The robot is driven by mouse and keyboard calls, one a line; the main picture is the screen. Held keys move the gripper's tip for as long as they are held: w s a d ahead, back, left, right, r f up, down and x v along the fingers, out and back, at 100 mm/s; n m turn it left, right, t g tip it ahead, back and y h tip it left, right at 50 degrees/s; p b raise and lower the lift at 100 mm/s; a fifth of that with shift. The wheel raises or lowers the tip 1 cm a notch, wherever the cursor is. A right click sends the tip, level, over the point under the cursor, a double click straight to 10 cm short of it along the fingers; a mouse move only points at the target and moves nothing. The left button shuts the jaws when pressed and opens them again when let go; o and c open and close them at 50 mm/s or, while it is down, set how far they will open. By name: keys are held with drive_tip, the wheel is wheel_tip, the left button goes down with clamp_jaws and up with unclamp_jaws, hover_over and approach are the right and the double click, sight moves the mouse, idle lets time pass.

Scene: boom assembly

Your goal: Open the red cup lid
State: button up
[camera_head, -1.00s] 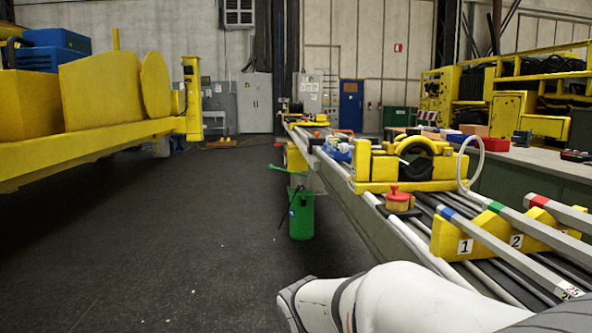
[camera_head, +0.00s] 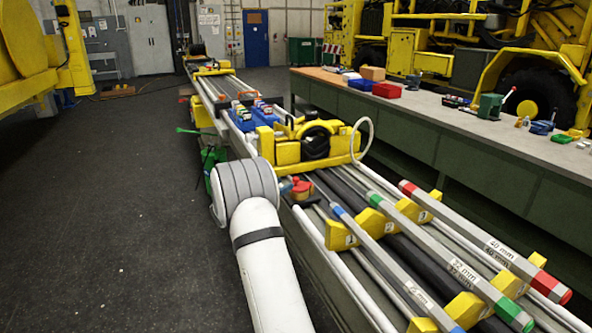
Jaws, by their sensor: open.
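The red cup lid (camera_head: 301,187) sits on the near part of the long boom frame, just in front of the yellow block with the black ring. It is small in the head view, and its left side lies close to my arm in the picture. My white arm with its grey ribbed joint rises from the bottom and ends beside the lid in the picture. I cannot tell whether anything touches the lid.
A yellow block with a black ring (camera_head: 316,145) and white hose stands behind the lid. Yellow holders carry marked rods at right. A green can (camera_head: 211,160) is partly behind my arm. A workbench (camera_head: 430,125) runs along the right. The floor at left is clear.

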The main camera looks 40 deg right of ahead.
sight(294, 179)
drive_tip(key=d, duration=0.4)
drive_tip(key=w+d, duration=0.1)
drive_tip(key=d, duration=0.2)
drive_tip(key=shift+w+d+p, duration=0.1)
drive_tip(key=shift+p, duration=0.2)
clamp_jaws()
